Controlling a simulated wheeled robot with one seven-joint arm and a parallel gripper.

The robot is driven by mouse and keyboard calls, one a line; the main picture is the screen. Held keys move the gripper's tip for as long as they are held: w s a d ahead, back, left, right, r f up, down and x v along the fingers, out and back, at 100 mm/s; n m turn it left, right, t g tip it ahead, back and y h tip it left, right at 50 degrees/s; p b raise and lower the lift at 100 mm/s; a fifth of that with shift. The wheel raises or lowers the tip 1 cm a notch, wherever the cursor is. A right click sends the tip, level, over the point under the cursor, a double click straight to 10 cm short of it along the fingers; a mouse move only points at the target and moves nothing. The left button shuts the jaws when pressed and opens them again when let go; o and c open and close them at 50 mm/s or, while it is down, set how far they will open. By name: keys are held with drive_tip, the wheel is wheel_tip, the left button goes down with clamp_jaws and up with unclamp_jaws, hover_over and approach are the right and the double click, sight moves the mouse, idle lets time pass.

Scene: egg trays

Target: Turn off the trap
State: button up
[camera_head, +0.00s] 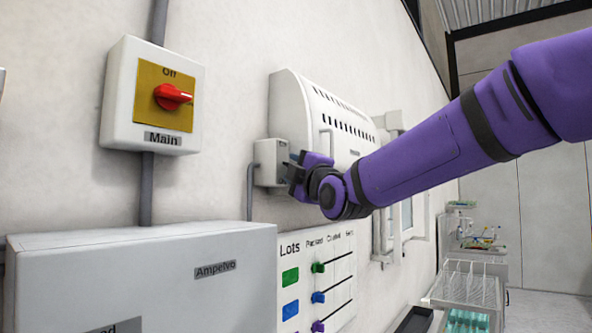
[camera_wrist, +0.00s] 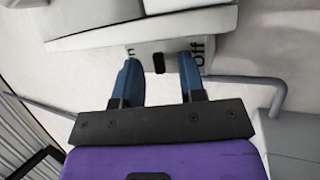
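The trap (camera_head: 308,110) is a white slotted housing on the wall. A small light-grey switch box (camera_head: 265,165) is mounted at its lower left. In the wrist view the switch box (camera_wrist: 218,52) carries a black switch (camera_wrist: 158,62), with "Off" on the right and an "n", partly hidden, on the left. My gripper (camera_head: 293,172) is at the front of this box. In the wrist view its two blue fingers (camera_wrist: 160,66) are apart, one on each side of the black switch, with nothing between them. I cannot tell whether the fingertips touch the box.
A main switch (camera_head: 172,97) with a red knob is on the wall to the left. A grey cabinet (camera_head: 140,285) labelled Ampelvo and a Lots board (camera_head: 300,258) are below. Pipes run along the wall. A wire rack (camera_head: 466,288) stands at the lower right.

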drive_tip(key=v, duration=1)
drive_tip(key=shift+s+d, duration=0.2)
drive_tip(key=shift+s, duration=0.1)
drive_tip(key=shift+d+f, duration=0.1)
drive_tip(key=shift+f, duration=0.1)
drive_tip(key=s+d+f+m+g+h, duration=0.35)
drive_tip(key=d+f+m, duration=0.25)
drive_tip(key=d, duration=0.2)
drive_tip(key=s+d+f+m+g+h, duration=0.3)
drive_tip(key=s+d+f+m, duration=0.25)
drive_tip(key=d, duration=0.25)
drive_tip(key=s+d+f+m+g+h, duration=0.2)
drive_tip(key=s+d+f+m+g, duration=0.1)
drive_tip(key=s, duration=0.5)
drive_tip(key=s+d+f+m+g+h, duration=0.1)
drive_tip(key=s+d+f+m+g, duration=0.3)
drive_tip(key=s+f+m, duration=0.3)
drive_tip(key=shift+s+d+f+h, duration=0.35)
drive_tip(key=shift+s+d+f, duration=0.15)
drive_tip(key=shift+s+f, duration=0.4)
drive_tip(key=shift+w+m+g, duration=0.15)
drive_tip(key=shift+m+g, duration=0.1)
drive_tip(key=shift+c, duration=0.3)
